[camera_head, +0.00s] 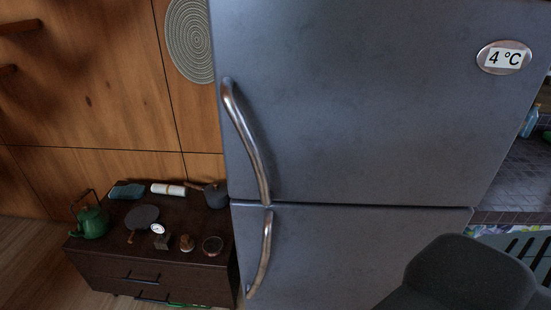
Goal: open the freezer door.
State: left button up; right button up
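A grey two-door fridge-freezer (350,110) fills the middle of the head view. Its upper door has a long curved metal handle (247,140) on the left side and an oval badge (504,58) reading 4 °C at upper right. Its lower door (340,255) has a shorter curved handle (262,255) at its upper left. Both doors look closed, with a thin seam between them. No label shows which door is the freezer. The bottom of the lower door is cut off by the frame. Neither of my grippers is in view.
A low dark cabinet (110,262) with drawers stands left of the fridge. On it are a green kettle (90,222), a dark pot (215,195) and several small items. A dark grey rounded shape (460,275) covers part of the lower door at right.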

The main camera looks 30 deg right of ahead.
aim_at(416, 102)
jog(key=l, duration=1)
jog(key=i+l, duration=0.1)
jog(key=l, duration=0.9)
